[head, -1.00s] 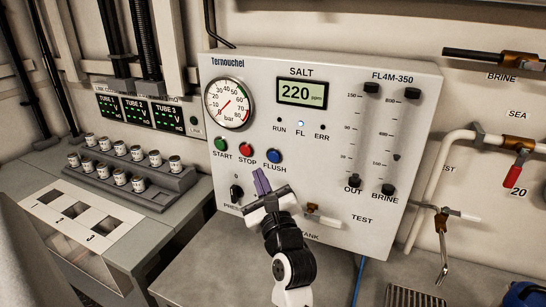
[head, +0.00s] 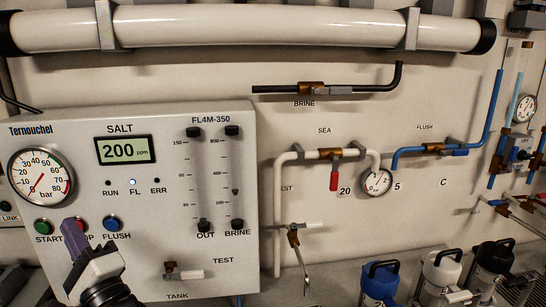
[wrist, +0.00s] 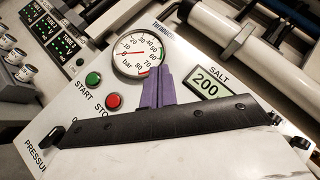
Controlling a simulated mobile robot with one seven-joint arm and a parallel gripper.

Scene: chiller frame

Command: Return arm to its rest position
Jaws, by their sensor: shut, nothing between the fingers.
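My gripper (head: 72,232) is at the lower left of the head view, in front of the white control panel (head: 235,270). Its purple fingers are together and empty, and they cover part of the red STOP button (head: 88,223). In the wrist view the closed fingers (wrist: 156,80) point up the panel, between the pressure gauge (wrist: 138,52) and the SALT display (wrist: 208,84). The display reads 200 ppm. The FL lamp (head: 132,182) is lit. I cannot tell how far the fingers are from the panel.
To the right are the BRINE pipe (head: 345,88), the red-handled SEA valve (head: 334,180), a blue FLUSH pipe (head: 408,154) and a small gauge (head: 377,182). Several canisters, one blue-capped (head: 379,285), stand at the lower right. A thick white pipe (head: 250,30) runs above.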

